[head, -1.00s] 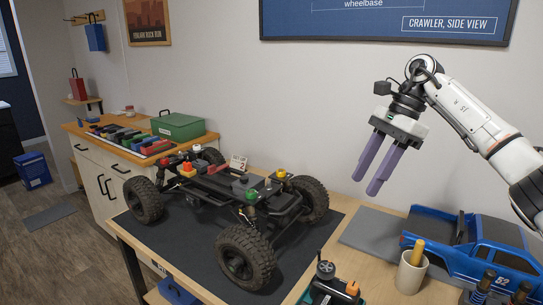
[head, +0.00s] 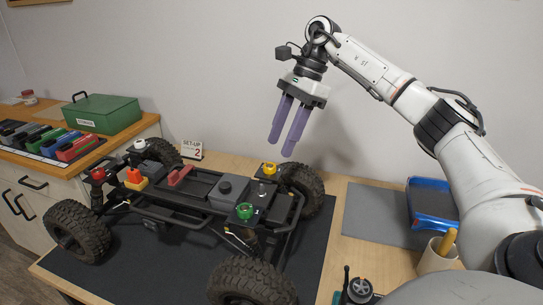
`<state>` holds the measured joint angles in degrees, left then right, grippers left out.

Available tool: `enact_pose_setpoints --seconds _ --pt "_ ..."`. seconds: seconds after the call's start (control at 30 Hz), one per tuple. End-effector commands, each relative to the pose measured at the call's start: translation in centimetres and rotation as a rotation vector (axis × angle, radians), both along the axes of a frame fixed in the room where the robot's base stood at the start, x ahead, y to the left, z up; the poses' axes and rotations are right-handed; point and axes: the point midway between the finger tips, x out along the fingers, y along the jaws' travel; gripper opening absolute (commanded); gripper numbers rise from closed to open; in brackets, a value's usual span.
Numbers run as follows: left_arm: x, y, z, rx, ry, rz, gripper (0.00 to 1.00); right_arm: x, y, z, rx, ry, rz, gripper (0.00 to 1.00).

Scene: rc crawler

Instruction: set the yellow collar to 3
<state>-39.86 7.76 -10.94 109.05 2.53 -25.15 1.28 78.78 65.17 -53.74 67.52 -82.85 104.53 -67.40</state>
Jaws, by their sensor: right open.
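The crawler chassis (head: 200,193) stands on a dark mat with its wheels on. The yellow collar (head: 269,168) sits at the far right corner of the chassis, beside the far right wheel. Any number marks on it are too small to read. My right gripper (head: 281,148) points down with two purple fingers apart and nothing between them. In the picture its fingertips are just above and slightly right of the yellow collar, and apart from it. My left gripper is not in view.
A green collar (head: 244,211), a red collar (head: 98,175) and a white collar (head: 140,145) mark the other corners. A card reading SET-UP 2 (head: 192,150) stands behind. A blue body (head: 432,205) and a beige cup (head: 436,259) stand at right.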

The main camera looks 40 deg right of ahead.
Motion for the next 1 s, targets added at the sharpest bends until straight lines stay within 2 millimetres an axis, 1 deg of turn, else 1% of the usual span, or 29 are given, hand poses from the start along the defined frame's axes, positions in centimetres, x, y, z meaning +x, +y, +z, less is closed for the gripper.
enact_pose_setpoints --seconds 0.03,0.1,0.2,0.3,0.43,0.67,0.7,0.77,0.9,0.93,1.0 --pt "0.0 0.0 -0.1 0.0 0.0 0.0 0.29 0.0 0.4 -1.0 -0.001 0.003 0.002 0.42" --pt "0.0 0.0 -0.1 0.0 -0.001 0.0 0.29 0.2 0.8 -2.1 0.0 0.003 0.002 0.42" --pt "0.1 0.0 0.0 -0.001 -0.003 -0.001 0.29 0.4 1.4 -3.4 0.0 0.003 0.0 0.42" --pt "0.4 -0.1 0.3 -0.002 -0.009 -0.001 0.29 0.5 1.7 -4.2 0.0 0.001 0.0 0.42" --pt "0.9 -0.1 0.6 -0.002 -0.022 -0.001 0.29 0.6 1.9 -4.8 0.001 0.0 0.0 0.42" --pt "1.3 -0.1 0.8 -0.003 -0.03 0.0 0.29 0.6 2.0 -4.9 0.001 -0.001 0.0 0.42" --pt "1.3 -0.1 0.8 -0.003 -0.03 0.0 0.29 0.6 2.0 -4.9 0.001 -0.001 0.0 0.39" --pt "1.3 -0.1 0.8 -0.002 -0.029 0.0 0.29 0.6 1.9 -4.8 0.001 -0.001 0.0 0.29" --pt "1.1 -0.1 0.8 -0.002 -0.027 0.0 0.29 0.6 2.0 -4.8 0.001 -0.001 0.0 0.05" --pt "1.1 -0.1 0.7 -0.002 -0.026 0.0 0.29 0.6 2.0 -4.8 0.001 -0.001 0.0 0.01" --pt "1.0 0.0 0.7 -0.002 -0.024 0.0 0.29 0.6 2.0 -4.8 0.001 -0.001 0.0 0.01"
